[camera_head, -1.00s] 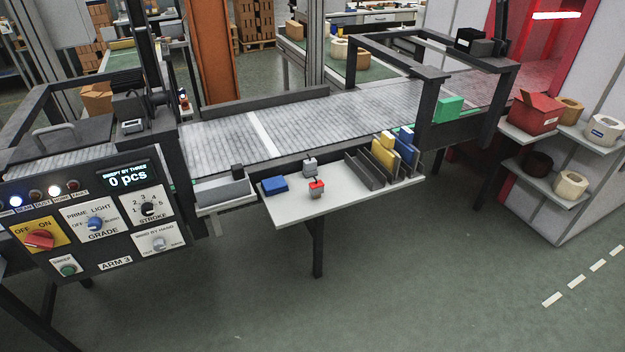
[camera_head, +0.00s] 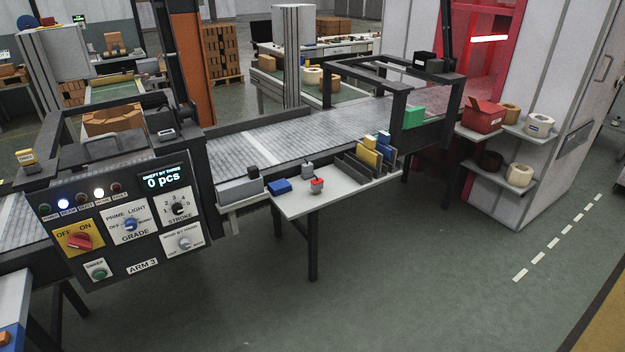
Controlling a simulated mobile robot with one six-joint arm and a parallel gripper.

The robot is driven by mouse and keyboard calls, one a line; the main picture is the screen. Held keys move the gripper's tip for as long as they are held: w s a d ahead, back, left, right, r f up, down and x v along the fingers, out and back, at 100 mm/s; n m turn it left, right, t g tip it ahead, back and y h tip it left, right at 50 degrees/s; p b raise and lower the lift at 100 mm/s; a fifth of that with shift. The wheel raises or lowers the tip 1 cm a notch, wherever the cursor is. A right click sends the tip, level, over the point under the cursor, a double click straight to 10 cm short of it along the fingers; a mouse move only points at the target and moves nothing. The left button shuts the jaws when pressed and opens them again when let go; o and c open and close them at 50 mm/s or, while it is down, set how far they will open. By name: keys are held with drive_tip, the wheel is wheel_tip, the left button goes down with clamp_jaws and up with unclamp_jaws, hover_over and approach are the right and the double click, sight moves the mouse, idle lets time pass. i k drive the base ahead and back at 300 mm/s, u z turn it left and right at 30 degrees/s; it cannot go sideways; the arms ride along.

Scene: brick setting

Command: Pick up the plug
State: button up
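No object is clearly recognisable as a plug. Small candidates lie on a white side table (camera_head: 290,208) in front of the conveyor. One is a small grey piece with a red top (camera_head: 316,186) near the table's front edge. Another is a small grey piece (camera_head: 307,170) just behind it. A flat blue block (camera_head: 279,186) lies to their left. A dark slotted rack (camera_head: 352,168) at the table's right end holds yellow pieces (camera_head: 369,155) and blue pieces (camera_head: 384,140). My gripper is not in view.
A control panel (camera_head: 125,235) reading "0 pcs" stands at the left. The conveyor (camera_head: 290,135) runs behind the table, with a green block (camera_head: 413,117) under a dark frame. Shelves with a red box (camera_head: 482,116) and rolls stand at the right. Floor (camera_head: 400,270) in front is clear.

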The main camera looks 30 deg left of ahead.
sight(307, 167)
drive_tip(key=z, duration=0.5)
drive_tip(key=k, duration=0.35)
drive_tip(key=u, duration=2.5)
drive_tip(key=i, duration=1.2)
